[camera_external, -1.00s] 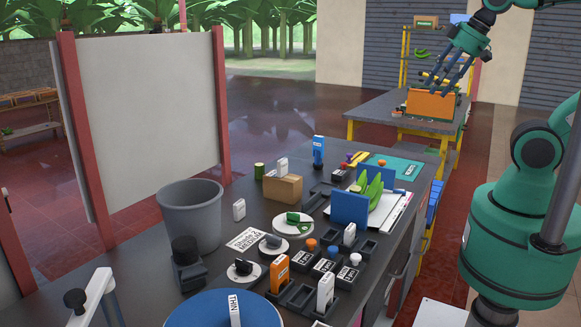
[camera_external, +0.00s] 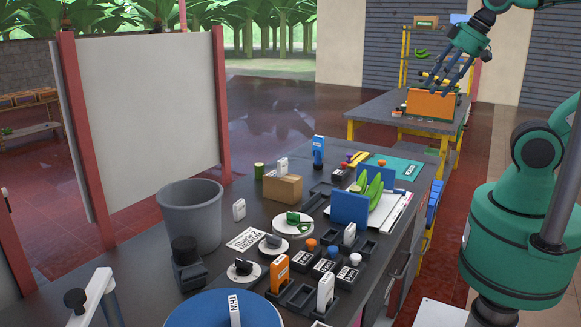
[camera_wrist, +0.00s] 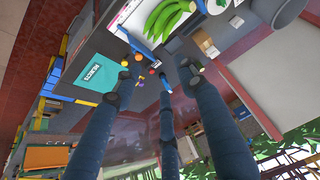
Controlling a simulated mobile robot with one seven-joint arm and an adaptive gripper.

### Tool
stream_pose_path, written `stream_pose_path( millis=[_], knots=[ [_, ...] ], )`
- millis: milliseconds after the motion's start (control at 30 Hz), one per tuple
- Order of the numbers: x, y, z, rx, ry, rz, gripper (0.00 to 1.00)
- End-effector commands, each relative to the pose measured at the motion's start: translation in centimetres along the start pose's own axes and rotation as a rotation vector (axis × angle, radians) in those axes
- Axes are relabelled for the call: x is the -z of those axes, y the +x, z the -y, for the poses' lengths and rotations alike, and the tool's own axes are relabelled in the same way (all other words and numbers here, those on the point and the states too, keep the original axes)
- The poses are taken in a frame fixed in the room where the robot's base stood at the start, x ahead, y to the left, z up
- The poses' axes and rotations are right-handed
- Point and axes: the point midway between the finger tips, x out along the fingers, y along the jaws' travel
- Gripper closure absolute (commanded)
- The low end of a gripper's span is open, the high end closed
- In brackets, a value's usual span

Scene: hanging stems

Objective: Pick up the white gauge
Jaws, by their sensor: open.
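Several white gauges stand on the dark bench in the outside view. One (camera_external: 239,210) is beside the grey bin, one (camera_external: 281,166) is at the cardboard box, one (camera_external: 349,234) is in a dark holder, and one (camera_external: 325,291) is in the front holder. Which one the task means cannot be told. In the wrist view a white gauge (camera_wrist: 236,21) shows near the bin, and another (camera_wrist: 212,51) at the box. My gripper (camera_external: 450,82) is open and empty, high at the back right, well away from the gauges. Its spread fingers (camera_wrist: 157,76) fill the wrist view.
The grey bin (camera_external: 191,218), cardboard box (camera_external: 284,190), orange gauge (camera_external: 279,275), blue gauge (camera_external: 318,152) and blue upright block (camera_external: 348,208) crowd the bench. A white panel (camera_external: 145,120) stands at left. A second table (camera_external: 375,117) with an orange box (camera_external: 430,105) is behind.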

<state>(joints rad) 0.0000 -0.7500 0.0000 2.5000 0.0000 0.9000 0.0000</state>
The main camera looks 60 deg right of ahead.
Motion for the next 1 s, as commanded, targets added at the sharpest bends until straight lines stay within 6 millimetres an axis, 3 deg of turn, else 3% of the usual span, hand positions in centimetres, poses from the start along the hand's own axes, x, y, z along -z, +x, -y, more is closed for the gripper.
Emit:
stream_pose_path(
  millis=[367, 567, 767, 1000],
  knots=[
    [0.2, 0.1, 0.3, 0.006, -0.011, 0.002, 0.55],
    [1.7, 1.3, 2.4, 0.052, -0.100, 0.019, 0.55],
    [4.6, 4.1, 7.7, 0.153, -0.293, 0.047, 0.55],
    [7.2, 8.9, 17.0, 0.301, -0.582, 0.072, 0.55]
  ],
)
